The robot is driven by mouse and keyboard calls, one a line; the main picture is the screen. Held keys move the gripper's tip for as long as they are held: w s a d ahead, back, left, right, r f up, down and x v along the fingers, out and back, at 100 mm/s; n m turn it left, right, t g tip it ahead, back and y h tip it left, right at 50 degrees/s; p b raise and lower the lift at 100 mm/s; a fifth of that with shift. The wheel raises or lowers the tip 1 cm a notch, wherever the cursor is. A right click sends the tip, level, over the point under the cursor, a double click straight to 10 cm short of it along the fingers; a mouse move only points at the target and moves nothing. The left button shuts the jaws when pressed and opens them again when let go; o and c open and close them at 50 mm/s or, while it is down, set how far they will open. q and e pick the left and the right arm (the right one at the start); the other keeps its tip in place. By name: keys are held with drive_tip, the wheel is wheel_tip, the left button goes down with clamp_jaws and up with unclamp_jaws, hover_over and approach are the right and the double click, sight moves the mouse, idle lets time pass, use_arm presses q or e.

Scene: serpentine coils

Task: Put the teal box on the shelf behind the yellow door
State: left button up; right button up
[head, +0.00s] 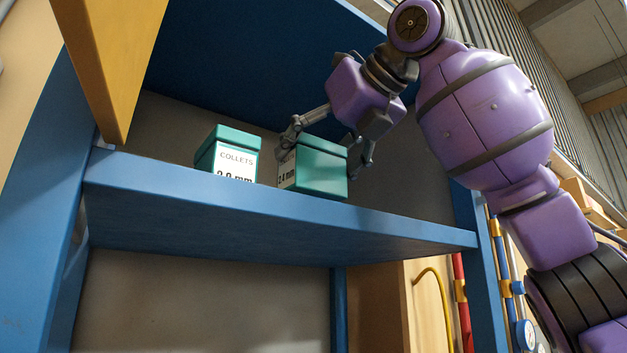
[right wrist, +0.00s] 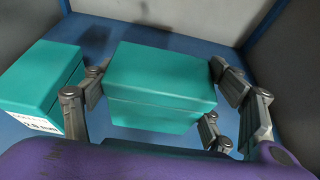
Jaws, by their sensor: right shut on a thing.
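My right gripper (head: 321,158) is shut on a teal box (head: 321,166), with one finger on each side. In the right wrist view the held box (right wrist: 160,85) sits between the fingers of the gripper (right wrist: 155,112). A second teal box (head: 232,150), labelled "COLLETS", stands on the blue shelf (head: 250,205) to the left; it also shows in the right wrist view (right wrist: 40,85). The held box is at the shelf's front edge; I cannot tell whether its base touches the shelf. The yellow door (head: 110,55) hangs open at upper left. My left gripper is out of view.
A blue upright (head: 45,200) bounds the shelf on the left, another (head: 485,265) on the right. A blue panel (head: 250,60) is above. The shelf is free to the right of the held box. Red and blue pipes (head: 463,300) stand outside at right.

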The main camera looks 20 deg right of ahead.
sight(326, 166)
drive_tip(key=shift+w+f, duration=0.2)
drive_tip(key=shift+f, duration=0.1)
wheel_tip(326, 166, down, 3)
drive_tip(key=shift+w+d+f, duration=0.1)
drive_tip(key=shift+w, duration=0.05)
drive_tip(key=o, duration=1.5)
drive_tip(key=shift+f, duration=0.15)
drive_tip(key=shift+c, duration=0.2)
drive_tip(key=shift+s+r, duration=0.25)
drive_tip(key=v, duration=1.1)
drive_tip(key=shift+s, duration=0.25)
drive_tip(key=shift+d+r, duration=0.1)
